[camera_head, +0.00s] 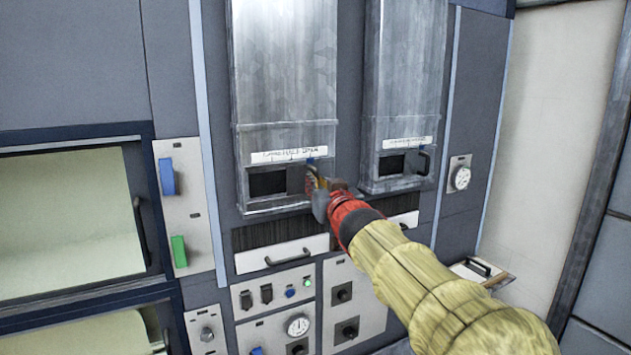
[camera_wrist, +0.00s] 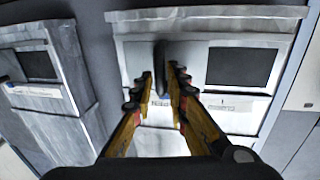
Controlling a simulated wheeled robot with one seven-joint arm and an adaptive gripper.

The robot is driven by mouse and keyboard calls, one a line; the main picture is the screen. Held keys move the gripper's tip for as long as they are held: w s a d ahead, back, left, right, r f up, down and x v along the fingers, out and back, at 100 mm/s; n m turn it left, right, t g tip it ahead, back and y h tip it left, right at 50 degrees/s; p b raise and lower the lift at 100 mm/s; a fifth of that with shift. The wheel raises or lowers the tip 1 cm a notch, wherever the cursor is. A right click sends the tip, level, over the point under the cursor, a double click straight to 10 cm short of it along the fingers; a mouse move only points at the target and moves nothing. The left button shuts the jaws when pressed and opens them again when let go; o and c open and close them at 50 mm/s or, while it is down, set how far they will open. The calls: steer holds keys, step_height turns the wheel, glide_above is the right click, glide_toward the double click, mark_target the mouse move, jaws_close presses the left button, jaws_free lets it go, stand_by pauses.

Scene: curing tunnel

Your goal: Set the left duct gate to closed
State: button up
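The left duct (camera_head: 284,75) is a tall grey metal housing with a white label. Low on its front is a dark window opening (camera_head: 267,182); a grey gate plate (camera_head: 295,180) covers the part to its right. My gripper (camera_head: 314,180) is at the right side of this front. In the wrist view, where the duct appears inverted, the dark upright gate handle (camera_wrist: 162,68) lies between the fingertips of my gripper (camera_wrist: 161,84). The fingertips are close on both sides of it; whether they press on it is unclear. The dark opening (camera_wrist: 241,67) shows to its right.
The right duct (camera_head: 408,75) has a similar window and handle; it shows at left in the wrist view (camera_wrist: 38,66). Below are a drawer handle (camera_head: 290,257) and a control panel (camera_head: 275,293).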

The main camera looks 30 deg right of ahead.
steer(key=shift+w+d, duration=0.2)
steer(key=shift+w, duration=0.75)
steer(key=shift+c, duration=1.3)
jaws_close()
